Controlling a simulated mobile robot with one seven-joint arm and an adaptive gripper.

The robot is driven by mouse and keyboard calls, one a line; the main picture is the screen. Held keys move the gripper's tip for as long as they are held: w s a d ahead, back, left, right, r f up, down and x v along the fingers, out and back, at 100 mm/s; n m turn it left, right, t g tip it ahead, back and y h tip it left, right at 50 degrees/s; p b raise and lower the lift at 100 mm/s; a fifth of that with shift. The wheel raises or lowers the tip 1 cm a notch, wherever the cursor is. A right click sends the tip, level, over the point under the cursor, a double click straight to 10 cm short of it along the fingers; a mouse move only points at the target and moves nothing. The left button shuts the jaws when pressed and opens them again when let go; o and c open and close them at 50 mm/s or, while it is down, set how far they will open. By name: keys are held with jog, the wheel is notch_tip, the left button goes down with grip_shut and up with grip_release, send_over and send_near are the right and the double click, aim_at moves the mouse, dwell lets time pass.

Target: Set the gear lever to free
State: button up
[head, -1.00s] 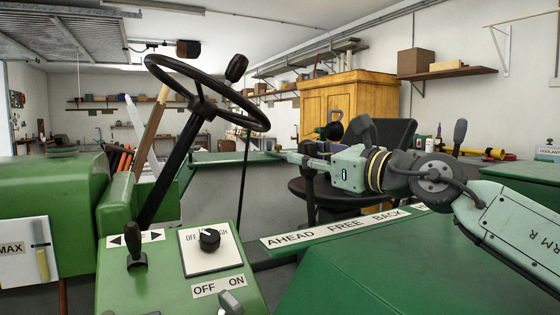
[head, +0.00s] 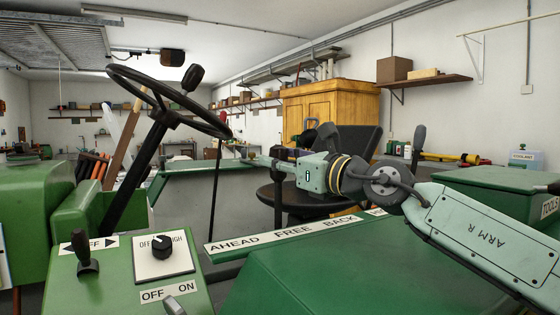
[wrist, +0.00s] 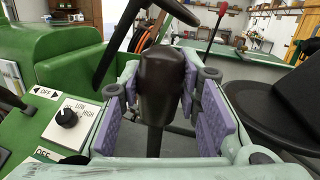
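The gear lever stands behind the AHEAD FREE BACK label (head: 282,233). In the wrist view its black knob (wrist: 162,80) is upright, with a dark shaft below.
A steering wheel (head: 170,100) on a slanted column stands to the left. A round switch (head: 162,246) and a small black lever (head: 86,250) sit on the green panel. A dark seat (head: 340,190) is behind my gripper. A green hood (head: 340,275) fills the foreground.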

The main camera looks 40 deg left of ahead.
jog(key=o, duration=0.5)
jog(key=d, duration=0.8)
jog(key=d+f, duration=0.1)
jog(key=d, duration=0.3)
jog(key=shift+d+f, duration=0.1)
dwell(0.4)
